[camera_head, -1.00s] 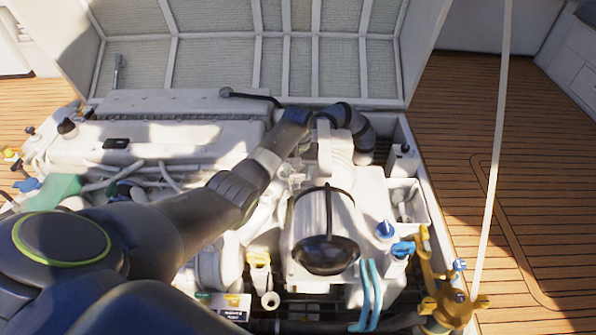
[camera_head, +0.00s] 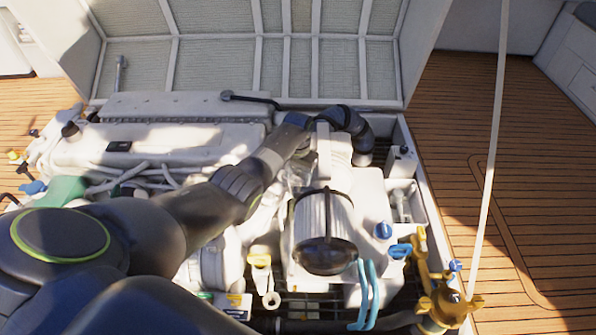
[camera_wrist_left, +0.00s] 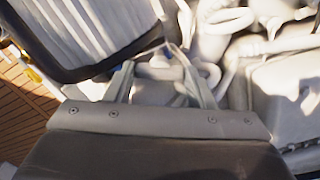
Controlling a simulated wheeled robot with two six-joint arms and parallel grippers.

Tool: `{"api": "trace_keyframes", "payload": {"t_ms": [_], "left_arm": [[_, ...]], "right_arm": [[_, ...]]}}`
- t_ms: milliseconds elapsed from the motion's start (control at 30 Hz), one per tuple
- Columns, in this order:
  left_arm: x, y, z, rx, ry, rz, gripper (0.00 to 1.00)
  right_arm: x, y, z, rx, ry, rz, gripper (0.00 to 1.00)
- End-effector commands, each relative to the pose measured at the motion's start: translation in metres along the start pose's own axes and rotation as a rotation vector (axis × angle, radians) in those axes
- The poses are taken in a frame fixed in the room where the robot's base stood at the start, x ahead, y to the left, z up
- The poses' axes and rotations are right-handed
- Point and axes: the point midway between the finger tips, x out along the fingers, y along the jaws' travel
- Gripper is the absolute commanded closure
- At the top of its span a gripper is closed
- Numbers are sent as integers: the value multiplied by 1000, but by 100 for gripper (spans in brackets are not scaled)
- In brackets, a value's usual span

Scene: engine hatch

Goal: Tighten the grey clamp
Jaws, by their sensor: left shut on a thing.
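My left arm reaches in over the engine from the left, and its gripper (camera_head: 298,172) points down beside the ribbed cylinder (camera_head: 322,217). In the left wrist view the two grey fingers (camera_wrist_left: 166,78) are closed in on a small pale grey part (camera_wrist_left: 160,72), which seems to be the grey clamp. It sits low among pale pipes, and the fingers hide much of it. In the head view I cannot make out the clamp behind my wrist. My right gripper is not in view.
The ribbed cylinder (camera_wrist_left: 85,30) stands close to the left fingers in the wrist view. A black elbow hose (camera_head: 352,128) lies behind my wrist. Light blue handles (camera_head: 366,295) and a yellow-brass fitting (camera_head: 447,302) are at front right. The raised hatch (camera_head: 270,50) stands behind.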

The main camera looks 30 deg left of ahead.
Motion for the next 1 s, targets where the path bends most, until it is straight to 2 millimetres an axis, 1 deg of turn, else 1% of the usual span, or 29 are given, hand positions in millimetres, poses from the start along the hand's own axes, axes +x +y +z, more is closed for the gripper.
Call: {"api": "trace_keyframes", "payload": {"t_ms": [33,200,433,833,1000], "left_arm": [[-4,0,-1,45,1,0,74],[-3,0,-1,207,1,0,74],[-2,0,-1,426,1,0,74],[-2,0,-1,790,3,-1,74],[-2,0,-2,912,4,-1,74]], "right_arm": [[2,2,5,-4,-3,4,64],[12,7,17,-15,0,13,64],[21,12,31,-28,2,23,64],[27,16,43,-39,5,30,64],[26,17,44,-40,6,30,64]]}}
